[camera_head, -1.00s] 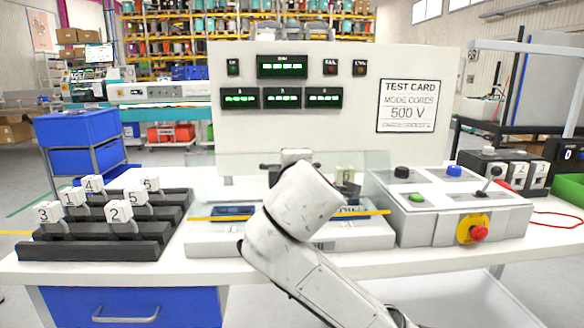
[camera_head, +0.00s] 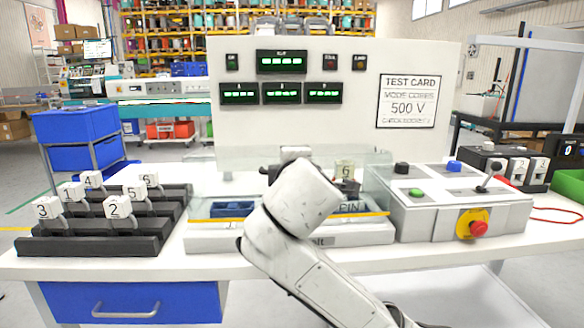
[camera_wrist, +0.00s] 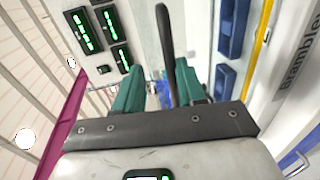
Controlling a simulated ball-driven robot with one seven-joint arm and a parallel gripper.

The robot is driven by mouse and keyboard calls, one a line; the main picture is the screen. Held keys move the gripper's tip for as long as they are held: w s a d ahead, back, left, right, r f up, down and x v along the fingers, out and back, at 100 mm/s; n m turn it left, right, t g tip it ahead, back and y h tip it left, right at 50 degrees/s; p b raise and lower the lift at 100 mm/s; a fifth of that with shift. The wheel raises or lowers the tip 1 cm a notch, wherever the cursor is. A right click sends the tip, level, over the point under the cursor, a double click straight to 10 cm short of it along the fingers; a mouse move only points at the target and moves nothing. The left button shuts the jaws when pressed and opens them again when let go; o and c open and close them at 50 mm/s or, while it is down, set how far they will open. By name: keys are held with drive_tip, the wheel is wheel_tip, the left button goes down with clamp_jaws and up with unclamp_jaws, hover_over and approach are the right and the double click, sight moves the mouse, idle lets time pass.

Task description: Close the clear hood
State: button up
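The clear hood (camera_head: 215,180) stands over the white test fixture (camera_head: 210,238) in the middle of the bench. Its yellow front edge (camera_head: 222,219) lies low, at about the fixture's front rim; I cannot tell whether it touches. The yellow edge also shows at right in the wrist view (camera_wrist: 262,45). My gripper (camera_wrist: 160,72) has two teal fingers standing apart, and a dark upright bar (camera_wrist: 165,50) shows between them. No clear grip on the bar shows.
A block marked 6 (camera_head: 345,171) and blue fixture parts (camera_head: 230,209) show through the hood. A black rack (camera_head: 95,245) with numbered blocks stands at left. A control box (camera_head: 420,228) with a red button stands close at right. The test panel (camera_head: 400,65) rises behind.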

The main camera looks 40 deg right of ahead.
drive_tip(key=p+v, duration=0.1)
drive_tip(key=v, duration=0.9)
drive_tip(key=shift+s+a, duration=0.25)
drive_tip(key=shift+s, duration=0.1)
drive_tip(key=shift+f, duration=0.1)
drive_tip(key=s+a+f+m+g+y, duration=0.2)
drive_tip(key=s+f, duration=0.1)
drive_tip(key=f, duration=0.8)
drive_tip(key=s+a+f+m+g+y, duration=0.1)
drive_tip(key=s+f+m+g+y, duration=0.25)
drive_tip(key=f, duration=0.85)
drive_tip(key=s+a+f+m+g+y, duration=0.2)
drive_tip(key=s+f, duration=0.1)
drive_tip(key=f, duration=0.8)
drive_tip(key=s+d+f+m+g+y, duration=0.1)
drive_tip(key=s+f+m+g, duration=0.1)
drive_tip(key=s+f, duration=0.65)
drive_tip(key=s+d+f+m+g, duration=0.1)
drive_tip(key=s+f+m+g, duration=0.3)
drive_tip(key=s, duration=0.7)
wheel_tip(320, 180, up, 13)
drive_tip(key=n+t+p, duration=0.1)
drive_tip(key=n+p, duration=0.1)
drive_tip(key=p, duration=1.2)
drive_tip(key=shift+w+r+p, duration=0.15)
drive_tip(key=shift+w+p, duration=0.05)
drive_tip(key=shift+p, duration=0.2)
